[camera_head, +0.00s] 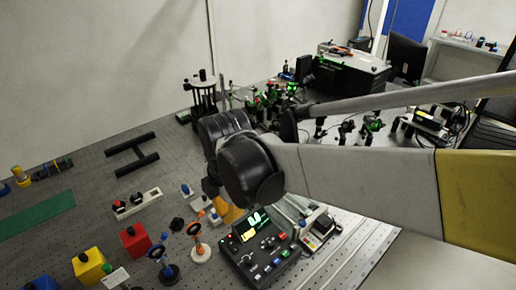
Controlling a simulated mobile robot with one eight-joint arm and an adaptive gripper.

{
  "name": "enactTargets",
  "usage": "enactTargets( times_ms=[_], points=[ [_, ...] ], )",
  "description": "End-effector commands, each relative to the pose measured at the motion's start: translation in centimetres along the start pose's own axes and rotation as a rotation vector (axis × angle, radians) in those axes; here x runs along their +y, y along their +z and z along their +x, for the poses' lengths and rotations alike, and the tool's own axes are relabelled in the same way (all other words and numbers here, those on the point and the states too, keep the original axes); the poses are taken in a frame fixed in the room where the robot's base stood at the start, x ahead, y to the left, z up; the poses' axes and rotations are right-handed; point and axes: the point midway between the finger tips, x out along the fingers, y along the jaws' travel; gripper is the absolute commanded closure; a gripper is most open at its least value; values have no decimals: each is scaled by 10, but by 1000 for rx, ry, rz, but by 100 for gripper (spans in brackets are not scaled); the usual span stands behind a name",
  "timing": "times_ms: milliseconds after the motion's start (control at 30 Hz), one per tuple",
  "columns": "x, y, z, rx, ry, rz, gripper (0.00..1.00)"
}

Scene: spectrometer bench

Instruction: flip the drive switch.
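A black control box (250,268) with a lit green display (254,220), several knobs and small coloured buttons or switches stands on the bench at the lower middle. I cannot tell which of its controls is the drive switch. My arm reaches in from the right and its black wrist end (250,172) is above and behind the box in the picture. A small dark part (211,187) hangs below the wrist and may belong to my gripper. An orange piece (229,212) shows beside the display; what it belongs to is unclear. The fingertips cannot be made out.
Optics posts (347,130) crowd the back right.

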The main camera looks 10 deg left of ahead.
Motion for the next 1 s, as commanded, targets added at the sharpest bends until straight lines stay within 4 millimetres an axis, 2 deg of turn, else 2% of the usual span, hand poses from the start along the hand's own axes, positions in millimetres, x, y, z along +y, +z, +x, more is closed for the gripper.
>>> enactTargets(
  times_ms=[267, 367, 467, 800, 1000],
  points=[
    [0, 0, 1, 0, 1, 3, 100],
    [0, 1, 7, 0, 1, 4, 100],
    [0, 1, 21, 0, 1, 4, 100],
    [0, 1, 94, 0, 2, 5, 100],
    [0, 1, 126, 0, 2, 5, 100]
  ],
)
